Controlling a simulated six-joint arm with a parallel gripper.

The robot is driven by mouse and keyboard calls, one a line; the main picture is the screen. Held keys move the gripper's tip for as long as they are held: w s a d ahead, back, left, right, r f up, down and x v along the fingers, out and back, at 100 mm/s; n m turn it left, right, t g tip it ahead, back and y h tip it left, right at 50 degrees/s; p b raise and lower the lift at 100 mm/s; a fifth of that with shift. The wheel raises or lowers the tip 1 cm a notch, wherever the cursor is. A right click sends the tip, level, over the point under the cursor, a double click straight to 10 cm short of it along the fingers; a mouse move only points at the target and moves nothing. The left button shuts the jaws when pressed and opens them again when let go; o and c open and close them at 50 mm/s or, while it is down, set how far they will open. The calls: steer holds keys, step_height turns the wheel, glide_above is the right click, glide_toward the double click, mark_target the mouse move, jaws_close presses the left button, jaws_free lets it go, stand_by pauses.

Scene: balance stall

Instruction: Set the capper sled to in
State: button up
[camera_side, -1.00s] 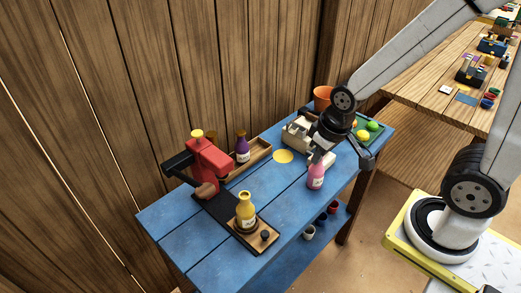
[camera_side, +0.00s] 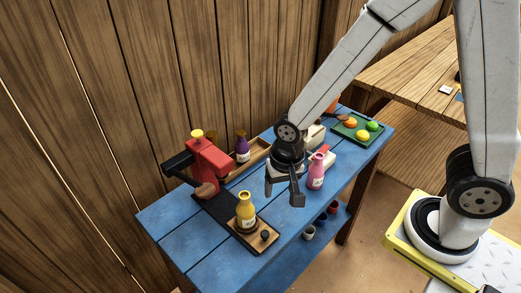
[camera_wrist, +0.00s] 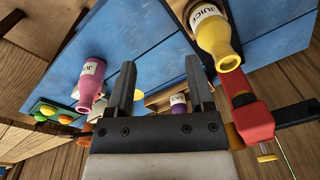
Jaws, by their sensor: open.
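The red capper (camera_side: 208,160) stands at the left of the blue table, with a black arm and a brown-tipped handle. A black track (camera_side: 216,206) runs from it toward the front edge. My gripper (camera_side: 283,197) is open and empty above the table, right of the sled. Its fingers (camera_wrist: 161,85) are apart.
A pink juice bottle (camera_side: 316,171) stands just right of my gripper. A purple bottle (camera_side: 242,148) is in a wooden tray (camera_side: 256,155) behind. A green tray (camera_side: 345,131) with fruit is at the far right. Small cups (camera_side: 309,233) sit on the lower shelf.

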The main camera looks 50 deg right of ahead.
mark_target(264, 233)
steer(key=a+f+m, duration=0.2)
steer(key=a, duration=0.1)
steer(key=a+f+m, duration=0.1)
steer(key=a, duration=0.1)
steer(key=shift+s+a+f+g, duration=0.2)
steer(key=shift+s+a+g, duration=0.05)
steer(key=shift+g, duration=0.15)
steer(key=shift+f, duration=0.2)
steer(key=shift+f, duration=3.7)
steer(key=shift+c, duration=0.2)
jaws_close()
steer(key=shift+w, duration=0.1)
